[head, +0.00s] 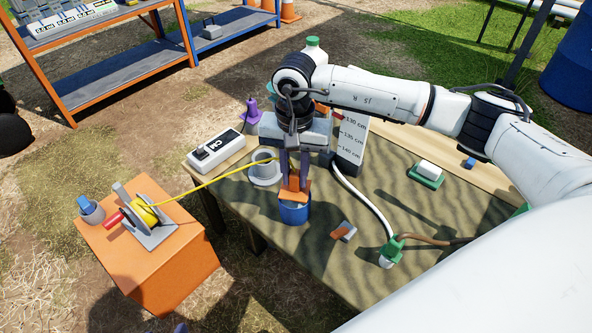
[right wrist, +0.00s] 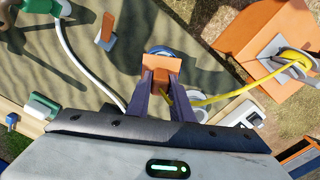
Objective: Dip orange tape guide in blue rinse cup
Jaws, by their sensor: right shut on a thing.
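The orange tape guide (head: 295,192) is held between the fingers of my right gripper (head: 294,176), which is shut on it. It also shows in the right wrist view (right wrist: 161,67) between the dark fingers. The blue rinse cup (head: 295,214) stands on the table directly below the guide. The guide covers part of the cup's mouth, and I cannot tell whether its lower end is inside. In the right wrist view only a bit of the cup's rim (right wrist: 158,50) shows beyond the guide. My left gripper is not in view.
Yellow tape (head: 222,176) stretches from the reel (head: 147,217) on an orange box to the grey pipe (head: 265,167) near my gripper. A white CM box (head: 216,150), depth scale (head: 351,142), hose (head: 370,205) and orange-grey tool (head: 343,232) are nearby.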

